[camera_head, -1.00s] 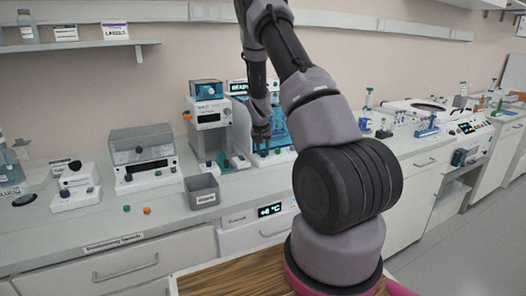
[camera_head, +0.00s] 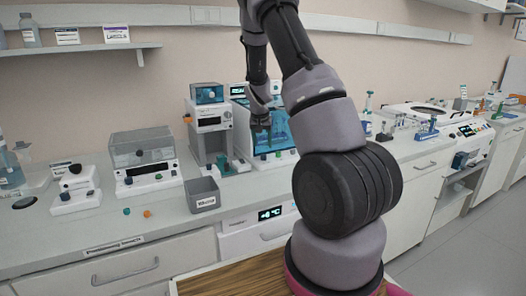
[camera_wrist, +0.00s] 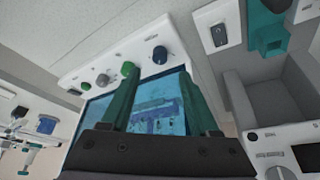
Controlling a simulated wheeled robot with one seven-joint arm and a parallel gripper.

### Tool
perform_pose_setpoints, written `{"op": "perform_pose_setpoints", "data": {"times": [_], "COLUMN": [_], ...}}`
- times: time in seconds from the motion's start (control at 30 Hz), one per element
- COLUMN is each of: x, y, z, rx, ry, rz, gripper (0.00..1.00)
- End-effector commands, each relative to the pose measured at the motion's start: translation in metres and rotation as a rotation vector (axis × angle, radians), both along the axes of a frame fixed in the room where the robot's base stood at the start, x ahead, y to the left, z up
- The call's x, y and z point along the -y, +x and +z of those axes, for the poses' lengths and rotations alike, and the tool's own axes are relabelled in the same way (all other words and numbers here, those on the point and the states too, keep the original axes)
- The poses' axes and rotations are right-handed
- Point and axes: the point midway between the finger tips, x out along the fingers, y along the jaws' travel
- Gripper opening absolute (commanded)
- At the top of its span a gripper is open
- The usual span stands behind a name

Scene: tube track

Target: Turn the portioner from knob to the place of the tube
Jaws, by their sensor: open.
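My gripper (camera_head: 261,132) is in front of a white cabinet with a blue window (camera_head: 281,128). In the wrist view my gripper (camera_wrist: 158,80) has two green fingers, apart and with nothing between them. Beyond the fingertips is the cabinet's front strip with a green knob (camera_wrist: 128,69), a dark blue knob (camera_wrist: 160,55) and grey knobs (camera_wrist: 102,80). To the left in the head view stands a tall white unit with a display (camera_head: 208,118), perhaps the portioner. Its teal piece shows in the wrist view (camera_wrist: 268,38). I cannot make out a tube there.
A grey bin (camera_head: 203,194) stands in front of the tall unit. Left are a white device with a grey lid (camera_head: 145,160) and small loose green and orange pieces (camera_head: 148,213). Racks and a centrifuge-like machine (camera_head: 425,110) stand right. The front left counter is mostly clear.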

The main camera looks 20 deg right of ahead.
Motion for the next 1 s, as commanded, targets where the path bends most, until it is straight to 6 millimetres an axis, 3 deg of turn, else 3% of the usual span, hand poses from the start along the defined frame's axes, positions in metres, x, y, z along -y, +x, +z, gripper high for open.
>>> {"op": "perform_pose_setpoints", "data": {"times": [0.1,0.27,0.83,0.93,1.0], "x": [-0.005,-0.007,-0.009,-0.013,-0.021], "y": [-0.006,-0.012,-0.013,-0.019,-0.027], "z": [0.020,0.033,0.038,0.051,0.071], "rx": [0.003,0.001,0.001,0.010,0.026], "ry": [0.000,-0.001,0.002,0.020,0.046], "rz": [0.001,0.000,-0.001,-0.002,0.001], "gripper": [0.61,0.61,0.61,0.61,0.61]}}
